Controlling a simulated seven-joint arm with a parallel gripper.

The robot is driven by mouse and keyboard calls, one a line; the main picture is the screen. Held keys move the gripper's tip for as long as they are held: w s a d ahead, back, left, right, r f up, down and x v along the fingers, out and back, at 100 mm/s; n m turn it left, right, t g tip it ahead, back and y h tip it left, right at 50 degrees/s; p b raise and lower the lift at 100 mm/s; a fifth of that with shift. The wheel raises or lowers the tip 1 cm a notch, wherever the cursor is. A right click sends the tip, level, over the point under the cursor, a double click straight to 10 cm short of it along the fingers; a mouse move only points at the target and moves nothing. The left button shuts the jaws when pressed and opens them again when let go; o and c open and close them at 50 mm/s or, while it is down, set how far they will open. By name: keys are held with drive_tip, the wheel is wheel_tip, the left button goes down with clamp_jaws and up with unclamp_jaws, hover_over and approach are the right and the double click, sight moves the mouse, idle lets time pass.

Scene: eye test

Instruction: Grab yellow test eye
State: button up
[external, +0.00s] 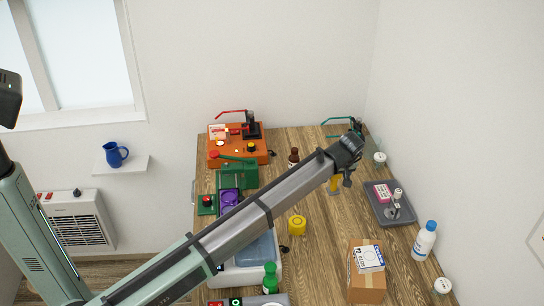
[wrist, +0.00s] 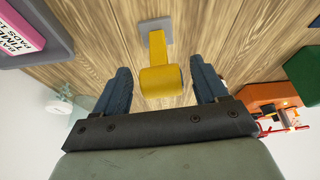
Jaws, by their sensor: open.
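The yellow test eye (wrist: 162,80) shows in the wrist view as a yellow rounded head on a flat yellow stem, with a small grey base (wrist: 157,26) on the wooden table. In the external view a small part of it (external: 335,185) shows just below my gripper (external: 347,178). My gripper (wrist: 162,82) is open in the wrist view, with one dark blue finger on each side of the yellow head. Gaps show between the head and both fingers. Depth between the fingers and the head is hard to judge.
A grey tray (external: 408,216) with a pink box (external: 382,192) lies to the right. A yellow round container (external: 297,225) stands nearer the camera, left of a cardboard box (external: 367,286). A white bottle (external: 424,243) stands at the right edge. An orange device (external: 228,155) stands at the back left.

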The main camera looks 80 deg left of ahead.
drive_tip(key=shift+a+f, duration=0.3)
drive_tip(key=shift+f, duration=0.35)
drive_tip(key=c, duration=1.1)
drive_tip(key=shift+r, duration=0.15)
drive_tip(key=shift+c, duration=0.2)
